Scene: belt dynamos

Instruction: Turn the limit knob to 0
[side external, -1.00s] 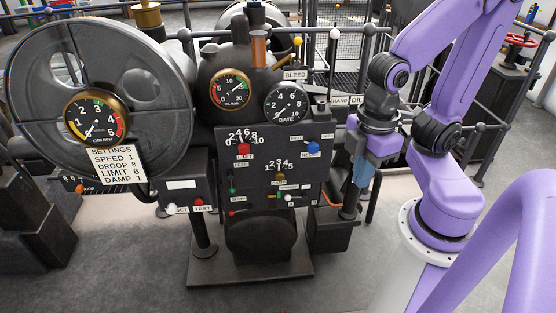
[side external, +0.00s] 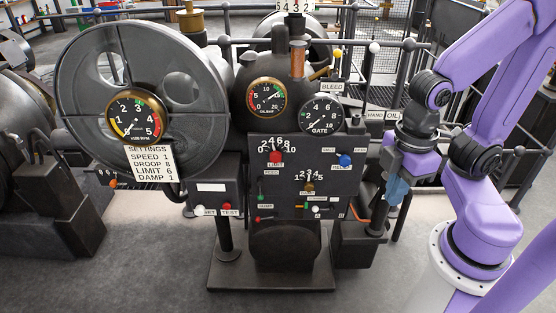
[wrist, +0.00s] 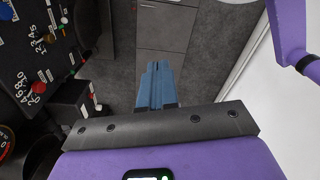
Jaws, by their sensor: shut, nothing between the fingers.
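The limit knob (side external: 275,157) is red and sits at the upper left of the dark control panel (side external: 330,188), under a 0 to 10 scale. It also shows at the left of the wrist view (wrist: 38,87). Its exact pointer setting is too small to read. My gripper (side external: 397,200) is to the right of the panel, well apart from the knob, pointing down. In the wrist view its blue fingers (wrist: 154,66) are together and empty, over the dark floor. A white settings card (side external: 150,163) reads SPEED 1, DROOP 8, LIMIT 6, DAMP 1.
A blue knob (side external: 345,160) and a yellow-brown knob (side external: 308,187) share the panel, with small levers below. Round gauges and a large wheel (side external: 190,65) stand above and left. A dark box (side external: 357,250) and railings are close to my gripper. Floor in front is clear.

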